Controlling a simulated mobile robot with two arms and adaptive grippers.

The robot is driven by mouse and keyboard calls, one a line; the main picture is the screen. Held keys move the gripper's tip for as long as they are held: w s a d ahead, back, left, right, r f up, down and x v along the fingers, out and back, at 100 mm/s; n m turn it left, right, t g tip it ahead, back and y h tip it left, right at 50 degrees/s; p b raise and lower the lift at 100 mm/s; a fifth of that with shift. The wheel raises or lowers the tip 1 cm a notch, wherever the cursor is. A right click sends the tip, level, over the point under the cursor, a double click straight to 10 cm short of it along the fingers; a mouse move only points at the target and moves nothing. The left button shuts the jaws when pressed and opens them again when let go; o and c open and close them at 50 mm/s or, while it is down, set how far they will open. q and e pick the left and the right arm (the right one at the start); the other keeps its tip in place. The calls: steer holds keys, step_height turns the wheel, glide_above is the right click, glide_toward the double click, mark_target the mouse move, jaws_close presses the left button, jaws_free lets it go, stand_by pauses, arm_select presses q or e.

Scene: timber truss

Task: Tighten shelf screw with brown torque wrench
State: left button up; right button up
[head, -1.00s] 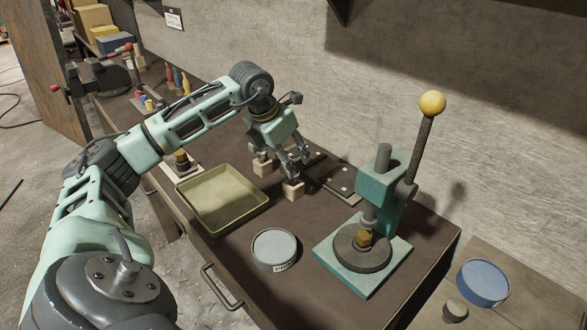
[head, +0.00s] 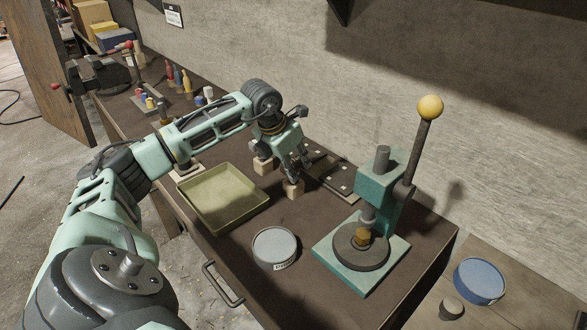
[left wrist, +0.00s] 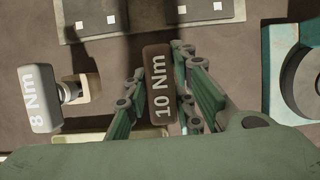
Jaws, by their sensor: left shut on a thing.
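My left gripper (head: 296,172) is above a small wooden block (head: 292,191) on the dark bench, fingers pointing down. In the left wrist view the brown torque wrench (left wrist: 159,85), marked 10 Nm, is between the fingers (left wrist: 157,95), and they are shut on it. In the head view the wrench is too small and covered to make out. A light grey wrench (left wrist: 38,98) marked 8 Nm rests at another wooden block (left wrist: 84,92), left of the gripper. I cannot make out the shelf screw. My right gripper is not in view.
Dark plates with pale squares (head: 338,180) lie just behind the gripper. A green press (head: 378,190) with a tall lever stands to the right. An olive tray (head: 222,197) and a round grey tin (head: 274,248) are nearer. A wall runs behind the bench.

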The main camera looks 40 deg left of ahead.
arm_select(q)
steer(key=shift+r, duration=0.1)
jaws_close()
steer(key=shift+r, duration=0.5)
steer(key=r, duration=0.1)
steer(key=r+b, duration=0.1)
steer(key=r, duration=0.1)
steer(key=shift+w+d+r, duration=0.2)
steer(key=shift+d, duration=0.2)
steer(key=w+d+r+b, duration=0.2)
steer(key=d+r, duration=0.4)
steer(key=d, duration=0.4)
steer(key=shift+w+r, duration=0.25)
steer(key=shift+w, duration=0.5)
steer(key=shift+d, duration=0.1)
steer(key=shift+o, duration=2.3)
jaws_free()
jaws_close()
